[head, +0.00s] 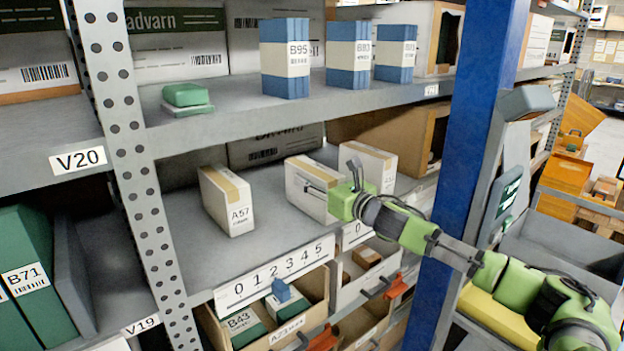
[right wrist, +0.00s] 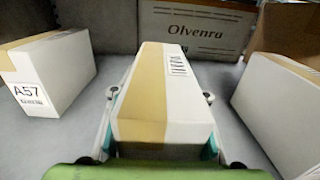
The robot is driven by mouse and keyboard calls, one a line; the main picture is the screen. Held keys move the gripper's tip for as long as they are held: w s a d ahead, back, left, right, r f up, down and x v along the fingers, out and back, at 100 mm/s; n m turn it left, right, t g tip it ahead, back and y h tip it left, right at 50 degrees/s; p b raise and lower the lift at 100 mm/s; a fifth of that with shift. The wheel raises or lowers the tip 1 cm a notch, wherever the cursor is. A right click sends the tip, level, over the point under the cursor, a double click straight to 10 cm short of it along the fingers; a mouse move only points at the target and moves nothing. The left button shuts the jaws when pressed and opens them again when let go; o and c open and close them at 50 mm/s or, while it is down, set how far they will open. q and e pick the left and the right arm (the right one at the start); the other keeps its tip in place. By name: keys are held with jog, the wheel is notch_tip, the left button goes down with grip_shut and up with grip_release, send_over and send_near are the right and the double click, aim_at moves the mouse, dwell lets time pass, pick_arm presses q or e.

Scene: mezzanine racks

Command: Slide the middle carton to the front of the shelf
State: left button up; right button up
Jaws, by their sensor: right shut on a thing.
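The middle carton (head: 303,199) is white with a tan tape strip and stands on the middle shelf (head: 262,243), set back from its front edge. It also fills the centre of the right wrist view (right wrist: 168,85). My right gripper (head: 331,184) is shut on it, with one finger along each side in the right wrist view (right wrist: 160,98). Carton A57 (head: 227,203) stands to the left and another similar carton (head: 382,166) to the right, both apart from the middle one. My arm and gripper hide part of the middle carton. My left gripper is not in view.
A number strip (head: 275,273) runs along the shelf's front edge, above bins (head: 318,290). A blue post (head: 465,150) stands close to my right arm. A large Olvenra box (right wrist: 192,28) is behind the cartons. Bare shelf lies in front of them.

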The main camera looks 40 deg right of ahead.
dwell(0.3)
jog(key=o, duration=1.5)
jog(key=shift+c, duration=0.2)
jog(key=shift+s+f, duration=0.15)
jog(key=shift+s, duration=0.4)
jog(key=shift+s+d, duration=0.15)
jog(key=shift+s, duration=2.05)
jog(key=shift+s+d, duration=0.1)
jog(key=shift+s, duration=2.05)
jog(key=shift+s+d, duration=0.1)
jog(key=shift+s, duration=1)
